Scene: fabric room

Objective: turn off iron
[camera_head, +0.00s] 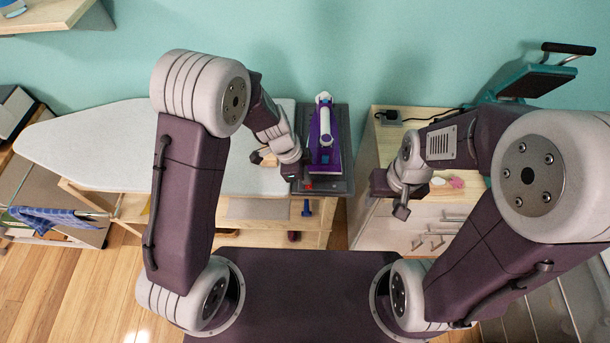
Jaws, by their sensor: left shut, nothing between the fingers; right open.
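The purple and white iron (324,150) rests on a dark grey base (343,125) at the right end of the ironing board. A small red spot (308,187) shows on the front edge of the base. My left gripper (294,181) is shut and empty at the front left corner of the base, left of the iron and close to the red spot. Whether it touches the base I cannot tell. My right gripper (402,211) is open and empty in front of the cabinet, to the right of the iron.
The ironing board (90,140) stretches left along the wall. A wooden cabinet (382,150) stands right of the iron, with small pink and white items on top. A teal device (535,80) stands at the back right. A blue cloth (45,217) hangs at the left.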

